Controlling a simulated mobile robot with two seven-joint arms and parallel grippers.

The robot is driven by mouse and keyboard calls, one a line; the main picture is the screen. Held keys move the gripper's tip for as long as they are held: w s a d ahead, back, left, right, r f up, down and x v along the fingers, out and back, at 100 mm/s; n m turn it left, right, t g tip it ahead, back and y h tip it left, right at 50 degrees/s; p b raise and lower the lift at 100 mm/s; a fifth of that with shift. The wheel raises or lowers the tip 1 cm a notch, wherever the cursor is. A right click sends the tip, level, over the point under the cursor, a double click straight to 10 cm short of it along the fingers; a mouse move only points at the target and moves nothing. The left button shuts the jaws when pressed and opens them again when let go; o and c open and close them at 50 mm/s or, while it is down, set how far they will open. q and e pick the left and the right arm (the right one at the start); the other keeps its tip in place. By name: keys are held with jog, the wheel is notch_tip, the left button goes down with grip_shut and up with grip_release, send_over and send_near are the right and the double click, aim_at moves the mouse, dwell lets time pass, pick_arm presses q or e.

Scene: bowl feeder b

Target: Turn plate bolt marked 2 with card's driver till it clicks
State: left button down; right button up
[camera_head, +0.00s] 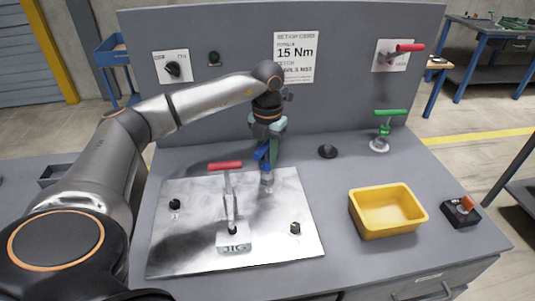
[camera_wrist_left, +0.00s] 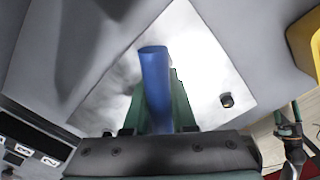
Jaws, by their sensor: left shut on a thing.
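My left gripper (camera_head: 269,150) is shut on the blue-handled driver (camera_head: 262,153), which stands over the back right part of the metal plate (camera_head: 185,245). In the left wrist view the blue handle (camera_wrist_left: 155,85) sits between the green fingers (camera_wrist_left: 157,118). The driver's lower end is at a fitting on the plate; whether it is seated is unclear. Other plate bolts show at the left (camera_head: 175,204) and front right (camera_head: 295,228). I cannot read their numbers. The card (camera_head: 295,57) reads 15 Nm; its smaller text is unclear. What appears to be my right gripper (camera_wrist_left: 288,118) shows in the wrist view.
A red-handled clamp (camera_head: 228,190) stands on the JIG block mid-plate. A yellow bin (camera_head: 388,211) and a black box with an orange switch (camera_head: 461,210) are at the right.

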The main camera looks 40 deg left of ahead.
aim_at(268, 141)
pick_arm(q)
jog(key=shift+r, duration=0.15)
jog(key=shift+r+p, duration=1.95)
jog(key=shift+r, duration=0.3)
